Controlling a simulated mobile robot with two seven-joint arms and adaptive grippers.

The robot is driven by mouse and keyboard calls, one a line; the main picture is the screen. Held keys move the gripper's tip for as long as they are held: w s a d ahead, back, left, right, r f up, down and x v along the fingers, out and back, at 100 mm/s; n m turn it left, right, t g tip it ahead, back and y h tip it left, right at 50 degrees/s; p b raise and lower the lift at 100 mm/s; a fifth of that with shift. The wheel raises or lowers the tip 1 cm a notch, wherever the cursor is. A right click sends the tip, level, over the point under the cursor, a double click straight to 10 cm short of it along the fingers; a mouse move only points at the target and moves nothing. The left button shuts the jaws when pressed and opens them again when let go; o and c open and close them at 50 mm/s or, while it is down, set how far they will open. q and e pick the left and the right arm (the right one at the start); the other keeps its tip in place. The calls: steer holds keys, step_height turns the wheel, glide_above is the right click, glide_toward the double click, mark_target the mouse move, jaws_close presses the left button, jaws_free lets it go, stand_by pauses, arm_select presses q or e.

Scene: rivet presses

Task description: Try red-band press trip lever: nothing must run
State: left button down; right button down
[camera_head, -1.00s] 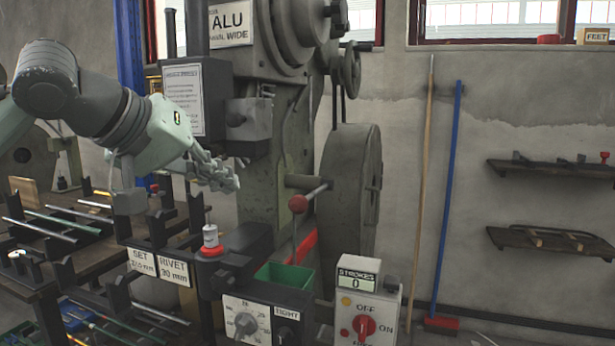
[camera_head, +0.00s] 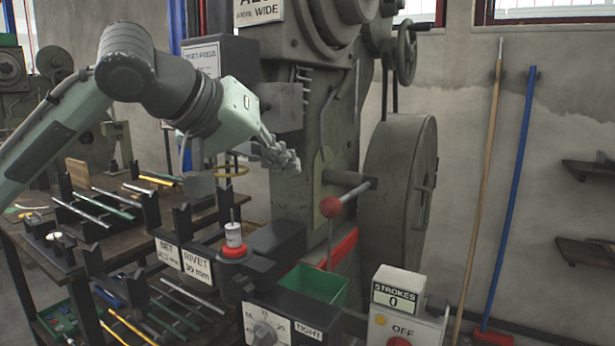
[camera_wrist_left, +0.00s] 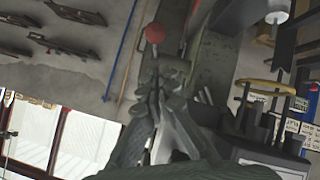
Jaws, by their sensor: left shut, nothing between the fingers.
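The press (camera_head: 305,200) stands in the middle of the head view, with a sign reading "WIDE" at its top. A lever with a red ball knob (camera_head: 330,207) sticks out beside its flywheel. A red strip (camera_head: 343,248) shows low behind the lever. My left gripper (camera_head: 290,163) is shut and empty, up and left of the knob with a visible gap. In the left wrist view the knob (camera_wrist_left: 155,33) lies just beyond the shut fingertips (camera_wrist_left: 157,82); contact cannot be made out there. My right gripper is not in view.
A counter box (camera_head: 398,297) reads "STROKES 0", with a red switch at the lower edge. A green bin (camera_head: 315,285) and a red-and-white spool-like piece (camera_head: 234,240) sit below the gripper. The large flywheel (camera_head: 400,185) stands right of the lever. A rack with rods (camera_head: 100,205) is at left.

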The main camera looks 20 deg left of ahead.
arm_select(q)
steer(key=x, duration=0.9)
steer(key=shift+w+f, duration=0.2)
steer(key=shift+w, duration=0.1)
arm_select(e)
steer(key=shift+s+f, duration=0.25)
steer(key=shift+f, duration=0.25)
arm_select(q)
steer(key=shift+f, duration=0.1)
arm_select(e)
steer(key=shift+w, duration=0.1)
